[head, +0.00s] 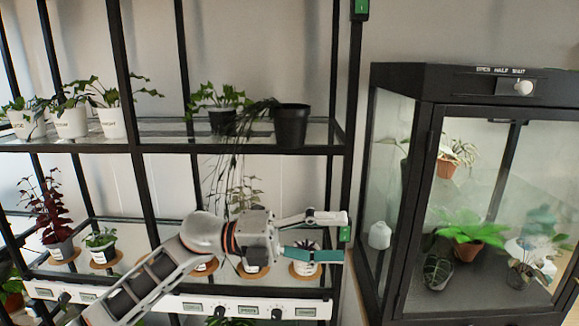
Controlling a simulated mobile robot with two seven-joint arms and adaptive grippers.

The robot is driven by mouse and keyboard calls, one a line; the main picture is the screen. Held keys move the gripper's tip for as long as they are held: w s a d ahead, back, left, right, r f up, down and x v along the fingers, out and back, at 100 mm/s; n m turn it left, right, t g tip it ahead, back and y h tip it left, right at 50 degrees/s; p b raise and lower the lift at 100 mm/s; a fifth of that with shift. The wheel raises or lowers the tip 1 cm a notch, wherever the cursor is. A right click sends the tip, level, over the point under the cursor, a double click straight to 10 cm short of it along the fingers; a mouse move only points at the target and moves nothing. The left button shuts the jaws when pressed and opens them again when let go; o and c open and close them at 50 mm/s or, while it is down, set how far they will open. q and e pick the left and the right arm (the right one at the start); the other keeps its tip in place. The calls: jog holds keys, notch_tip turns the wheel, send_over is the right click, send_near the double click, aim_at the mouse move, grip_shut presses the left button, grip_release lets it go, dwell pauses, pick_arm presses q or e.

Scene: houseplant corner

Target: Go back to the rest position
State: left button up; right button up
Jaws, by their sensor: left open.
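My left arm comes in from the lower left, in front of the plant shelf (133,148). My left gripper (343,237) points right, near the shelf's right post. Its fingers are apart, a pale one above and a teal one below, with no object seen between them. The teal finger partly covers a small plant in a white pot (304,268) behind it. The arm hides parts of other pots on the lower shelf. My right gripper does not show.
A black-framed glass cabinet (433,112) with several plants stands at right, its front knob (523,88) protruding. A black pot (291,126) with trailing leaves sits on the upper shelf. A white control strip (182,303) with knobs runs along the lower shelf edge.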

pick_arm(q)
jog(key=a+f+n+t+y, duration=0.5)
jog(key=a+f+n+t, duration=0.45)
jog(key=f+n, duration=0.4)
jog(key=a+f+n+t+y, duration=0.4)
jog(key=a+f+n+t, duration=0.5)
jog(key=f+n, duration=0.5)
jog(key=s+a+f+n+g+y, duration=0.3)
jog(key=s+a+f+n, duration=0.1)
jog(key=s+f, duration=0.6)
jog(key=s+a+f+n+g+y, duration=0.3)
jog(key=s+f, duration=0.6)
jog(key=f, duration=0.3)
jog(key=a+n+y, duration=0.1)
jog(key=a+n, duration=0.1)
jog(key=a, duration=0.1)
jog(key=shift+s+a, duration=0.35)
jog(key=shift+a, duration=0.05)
